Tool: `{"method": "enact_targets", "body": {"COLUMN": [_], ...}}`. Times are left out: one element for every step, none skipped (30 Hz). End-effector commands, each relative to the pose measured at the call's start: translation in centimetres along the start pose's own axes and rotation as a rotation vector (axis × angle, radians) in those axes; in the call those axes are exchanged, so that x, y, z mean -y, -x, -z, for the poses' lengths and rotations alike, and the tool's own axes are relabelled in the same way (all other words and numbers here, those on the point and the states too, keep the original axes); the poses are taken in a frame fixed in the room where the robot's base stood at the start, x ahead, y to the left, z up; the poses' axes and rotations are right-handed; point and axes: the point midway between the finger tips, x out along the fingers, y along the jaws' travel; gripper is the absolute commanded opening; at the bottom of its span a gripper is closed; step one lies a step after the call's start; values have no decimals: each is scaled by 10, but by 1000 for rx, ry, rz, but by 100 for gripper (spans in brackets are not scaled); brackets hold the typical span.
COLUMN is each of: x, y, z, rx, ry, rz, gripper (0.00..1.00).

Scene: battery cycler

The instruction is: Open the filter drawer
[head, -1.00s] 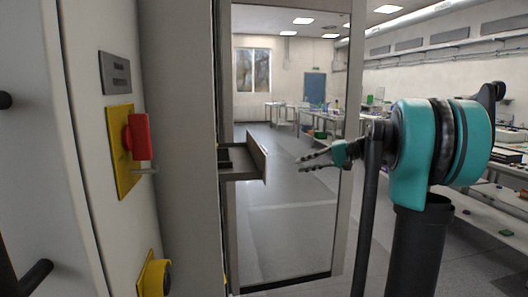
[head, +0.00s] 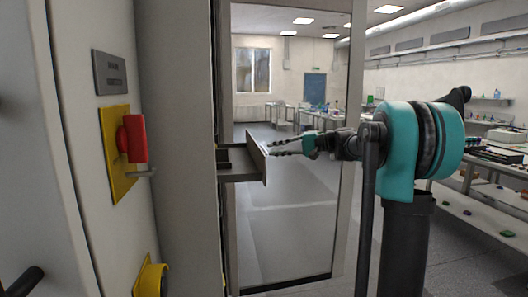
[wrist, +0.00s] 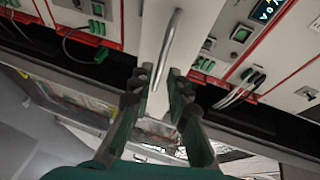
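The filter drawer (head: 257,158) sticks out from the tall cabinet at the centre-left of the head view, its inside showing from above. In the wrist view its pale front (wrist: 152,35) carries a curved metal bar handle (wrist: 167,48). My gripper (head: 275,147) reaches left toward the drawer front in the head view, its fingertips close to the front. In the wrist view my gripper (wrist: 160,80) has its two fingers apart, one on each side of the lower part of the handle. I cannot tell whether either finger touches it.
A red switch (head: 133,138) on a yellow plate and a second yellow-collared knob (head: 152,279) are on the panel at the left. Cables (wrist: 80,40) hang from the red-trimmed modules in the wrist view. Benches stand at the right; open floor lies beyond the drawer.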

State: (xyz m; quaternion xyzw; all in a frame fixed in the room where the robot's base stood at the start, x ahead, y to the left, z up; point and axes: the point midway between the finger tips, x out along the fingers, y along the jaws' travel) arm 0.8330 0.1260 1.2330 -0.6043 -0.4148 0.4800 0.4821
Motion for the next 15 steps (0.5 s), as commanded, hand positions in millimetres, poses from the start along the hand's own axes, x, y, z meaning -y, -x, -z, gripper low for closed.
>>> {"method": "enact_targets", "body": {"x": [0,0,0,0,0,0,0,0,0,0,0,0,0,0,0], "y": [-10,-15,-21,-26,-29,-34,-36,-39,-42,-44,-45,-46,-47,-47,-48], "z": [-1,-1,-1,-1,-1,0,0,-1,-1,-1,-1,-1,0,0,0], "rx": [4,3,3,4,3,2,1,2,2,2,2,1,1,0,0], "ry": [1,0,0,1,1,1,1,1,1,1,1,1,1,0,0], "rz": [0,0,0,0,0,0,0,0,0,0,0,0,0,0,0], "gripper": [17,17,17,17,17,17,17,17,17,17,17,17,17,17,17]}}
